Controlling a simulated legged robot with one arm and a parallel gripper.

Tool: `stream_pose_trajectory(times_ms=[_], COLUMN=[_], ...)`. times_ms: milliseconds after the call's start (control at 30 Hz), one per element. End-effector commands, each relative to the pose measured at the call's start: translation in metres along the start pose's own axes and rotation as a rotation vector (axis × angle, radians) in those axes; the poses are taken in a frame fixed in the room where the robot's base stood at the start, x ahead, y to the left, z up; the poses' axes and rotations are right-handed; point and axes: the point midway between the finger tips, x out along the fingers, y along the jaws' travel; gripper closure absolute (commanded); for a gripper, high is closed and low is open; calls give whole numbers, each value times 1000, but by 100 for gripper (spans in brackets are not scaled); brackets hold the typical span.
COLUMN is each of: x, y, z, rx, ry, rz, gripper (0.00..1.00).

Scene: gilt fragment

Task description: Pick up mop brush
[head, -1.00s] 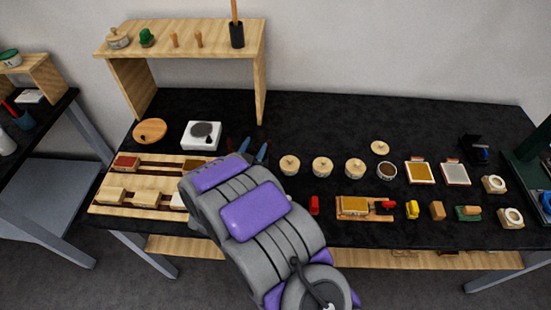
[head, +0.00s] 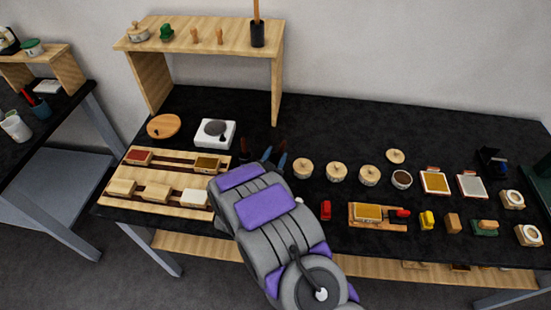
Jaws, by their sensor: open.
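Several slim tool handles stick out on the black table just beyond my arm. One is dark red (head: 245,148), and one is blue with a brown tip (head: 282,156). Their lower parts are hidden behind my grey and purple arm. They look like brush handles, but I cannot tell which, if any, is the mop brush. My arm reaches forward from the bottom centre over the table's front edge. Its end and my gripper are hidden behind the arm links, so I cannot see its fingers or what they are near.
A wooden rack (head: 140,203) with blocks lies left of my arm, below a white burner (head: 215,134). A wooden shelf (head: 190,38) stands behind. Lidded pots (head: 336,172) and a yellow-topped block (head: 368,212) lie right. Bare table (head: 360,125) shows at the back.

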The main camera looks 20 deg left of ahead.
Motion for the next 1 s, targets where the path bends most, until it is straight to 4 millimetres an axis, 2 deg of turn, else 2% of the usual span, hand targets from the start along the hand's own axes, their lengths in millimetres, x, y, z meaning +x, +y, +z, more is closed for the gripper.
stream_pose_trajectory(times_ms=[33,200,533,1000], x=[10,31,36,36], y=[6,6,0,3], z=[1,1,2,1], rx=[0,-2,-6,-5], ry=[2,-1,-1,-3], rz=[8,6,3,4], gripper=[52,52,52,98])
